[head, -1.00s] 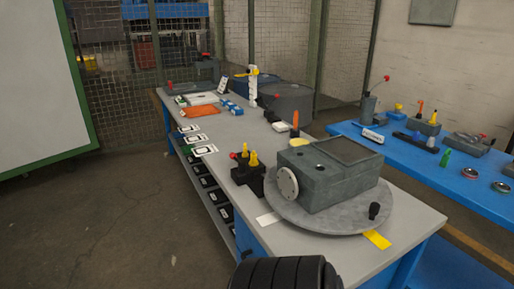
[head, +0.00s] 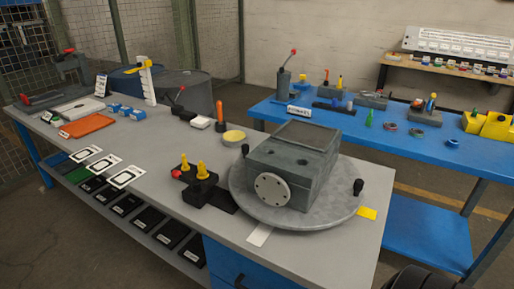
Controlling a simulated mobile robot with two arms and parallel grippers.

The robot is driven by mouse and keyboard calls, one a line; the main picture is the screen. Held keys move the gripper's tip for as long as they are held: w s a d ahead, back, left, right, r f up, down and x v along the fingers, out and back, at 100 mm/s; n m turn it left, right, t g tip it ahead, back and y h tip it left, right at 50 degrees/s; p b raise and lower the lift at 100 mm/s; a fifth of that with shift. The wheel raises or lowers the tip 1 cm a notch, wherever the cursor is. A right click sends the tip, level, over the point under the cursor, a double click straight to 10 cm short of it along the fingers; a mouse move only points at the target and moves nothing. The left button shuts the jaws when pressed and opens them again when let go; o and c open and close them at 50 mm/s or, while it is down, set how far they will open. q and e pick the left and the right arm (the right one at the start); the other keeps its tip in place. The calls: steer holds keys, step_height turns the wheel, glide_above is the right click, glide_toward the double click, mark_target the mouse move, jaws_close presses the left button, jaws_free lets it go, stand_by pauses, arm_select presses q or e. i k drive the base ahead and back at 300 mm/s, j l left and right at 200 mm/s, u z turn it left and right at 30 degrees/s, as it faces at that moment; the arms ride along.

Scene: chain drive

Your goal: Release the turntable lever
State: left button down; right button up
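The round grey turntable (head: 325,217) lies on the grey workbench. A grey box-shaped housing (head: 318,170) with a pale round flange (head: 272,189) sits on it. A black-knobbed handle (head: 358,187) stands at the turntable's right edge, near a yellow tag (head: 367,213). Another small black knob (head: 245,150) shows behind its left edge. A black block (head: 207,190) with two yellow pegs and a red knob (head: 177,173) sits to its left. I cannot tell which of these is the lever. Neither gripper is in view.
A white strip (head: 260,234) lies in front of the turntable. An orange tray (head: 87,126) and several small parts are farther left on the bench. A blue table (head: 290,119) with more parts stands behind. The bench's front strip is mostly clear.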

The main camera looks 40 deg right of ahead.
mark_target(196, 184)
steer(key=i+z, duration=0.25)
steer(key=z, duration=0.2)
steer(key=i+j+z, duration=0.15)
steer(key=z, duration=0.3)
steer(key=i+j+z, duration=0.2)
steer(key=z, duration=0.25)
steer(key=i+j+z, duration=0.2)
steer(key=z, duration=0.25)
